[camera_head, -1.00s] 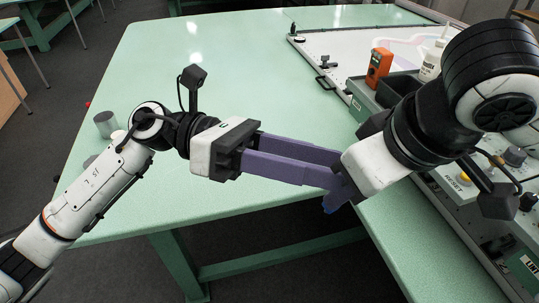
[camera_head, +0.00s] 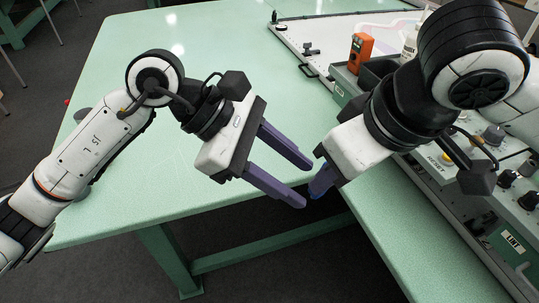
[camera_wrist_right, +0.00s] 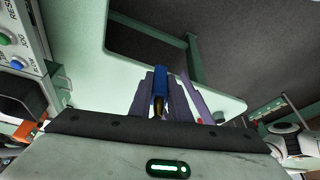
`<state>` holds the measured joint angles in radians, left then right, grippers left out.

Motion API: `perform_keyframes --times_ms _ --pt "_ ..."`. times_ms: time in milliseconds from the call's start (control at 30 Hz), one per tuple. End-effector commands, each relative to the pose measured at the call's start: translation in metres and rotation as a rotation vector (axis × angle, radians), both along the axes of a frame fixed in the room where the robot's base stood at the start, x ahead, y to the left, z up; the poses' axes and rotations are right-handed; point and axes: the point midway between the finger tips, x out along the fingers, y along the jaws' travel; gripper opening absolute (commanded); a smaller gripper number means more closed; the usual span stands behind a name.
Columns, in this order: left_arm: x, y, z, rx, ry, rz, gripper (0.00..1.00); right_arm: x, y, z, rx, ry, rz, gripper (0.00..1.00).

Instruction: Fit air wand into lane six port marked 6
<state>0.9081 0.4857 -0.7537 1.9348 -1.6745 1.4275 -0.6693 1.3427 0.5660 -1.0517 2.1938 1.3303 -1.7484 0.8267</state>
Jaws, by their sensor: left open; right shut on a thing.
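My right gripper (camera_head: 322,182) reaches in from the right over the table's front edge. In the right wrist view its purple fingers are shut on the air wand (camera_wrist_right: 160,84), a blue rod with a brass-coloured end. In the head view the wand is mostly hidden by the gripper. My left gripper (camera_head: 308,185) is open and empty, its two purple fingers pointing right, with the tips just left of the right gripper. I cannot make out the lane six port or a 6 mark in either view.
A green table (camera_head: 130,160) fills the middle, clear at left. A control panel with a RESET label (camera_head: 436,163) and a LINT label (camera_head: 513,243) stands at right. An orange device (camera_head: 361,50), a white bottle (camera_head: 411,45) and a white framed board (camera_head: 330,32) lie behind.

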Motion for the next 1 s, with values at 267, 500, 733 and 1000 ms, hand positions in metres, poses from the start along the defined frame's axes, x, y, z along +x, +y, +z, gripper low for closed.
perform_keyframes --times_ms 267,500,733,1000 --pt "-0.001 -0.024 -0.023 -0.002 0.002 0.000 0.45 0.000 0.000 0.000 0.001 -0.001 0.000 0.00" --pt "0.000 -0.027 -0.027 -0.001 0.001 0.001 0.45 0.000 0.000 0.000 0.001 -0.001 0.000 0.00" --pt "0.000 -0.027 -0.026 -0.001 0.001 0.001 0.28 0.000 0.000 0.000 0.001 -0.001 0.000 0.00" --pt "0.000 -0.027 -0.026 -0.002 0.000 0.002 0.00 0.000 0.000 0.000 0.000 0.000 0.001 0.32"
